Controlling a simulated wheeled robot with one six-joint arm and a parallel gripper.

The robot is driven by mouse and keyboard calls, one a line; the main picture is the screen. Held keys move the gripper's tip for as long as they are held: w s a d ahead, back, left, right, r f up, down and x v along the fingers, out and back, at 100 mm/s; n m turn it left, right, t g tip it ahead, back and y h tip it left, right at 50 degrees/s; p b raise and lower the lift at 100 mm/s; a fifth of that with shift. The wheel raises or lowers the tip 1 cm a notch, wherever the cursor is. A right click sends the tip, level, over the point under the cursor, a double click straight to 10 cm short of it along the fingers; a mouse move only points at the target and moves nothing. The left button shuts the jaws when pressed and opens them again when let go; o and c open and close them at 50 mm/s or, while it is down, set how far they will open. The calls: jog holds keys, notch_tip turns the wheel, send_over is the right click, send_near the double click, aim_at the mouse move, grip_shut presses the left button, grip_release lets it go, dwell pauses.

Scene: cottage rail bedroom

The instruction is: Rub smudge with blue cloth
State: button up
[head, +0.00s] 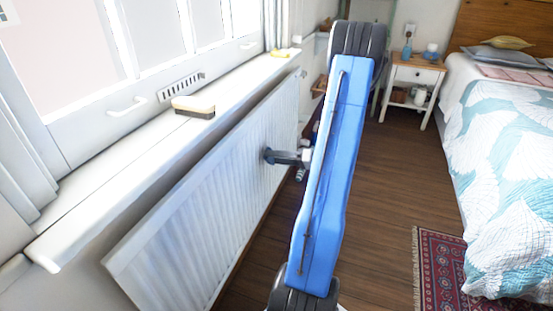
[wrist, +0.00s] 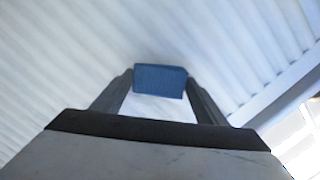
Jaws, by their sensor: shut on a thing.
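My gripper (head: 283,157) is in front of the white ribbed radiator (head: 215,190) in the head view, pointing left toward it. In the wrist view my gripper (wrist: 161,84) is shut on a folded blue cloth (wrist: 160,78), which sits between the fingertips. The cloth faces the radiator ribs (wrist: 70,50); I cannot tell whether it touches them. No smudge can be made out in either view. My blue arm hides part of the radiator's far end and the wall behind it.
A tan-and-dark block, perhaps a brush (head: 193,106), and a small yellow thing (head: 284,53) lie on the windowsill (head: 110,165). A bed (head: 500,150), a white nightstand (head: 415,75) and a red rug (head: 440,270) are on the right. Wooden floor (head: 385,185) between is clear.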

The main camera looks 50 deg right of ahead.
aim_at(269, 146)
jog(key=shift+x, duration=1.05)
dwell(0.5)
jog(key=shift+w+d+r, duration=0.1)
jog(key=shift+w+d, duration=0.05)
jog(key=shift+w+d, duration=0.45)
jog(key=shift+d, duration=0.7)
jog(key=shift+w+d, duration=0.45)
jog(key=shift+d, duration=0.75)
jog(key=shift+w+d, duration=0.5)
jog(key=shift+d, duration=0.65)
jog(key=shift+a, duration=0.15)
jog(key=shift+s+a, duration=0.5)
jog(key=shift+a, duration=0.65)
jog(key=shift+s+a, duration=0.5)
jog(key=shift+a, duration=0.7)
jog(key=shift+s+a, duration=0.45)
jog(key=shift+a, duration=0.7)
jog(key=shift+a+f+v, duration=0.1)
jog(key=shift+f+v, duration=0.05)
jog(key=shift+v, duration=1.4)
jog(key=shift+a+f+v, duration=0.1)
jog(key=shift+f+v, duration=0.05)
jog(key=shift+v, duration=1.35)
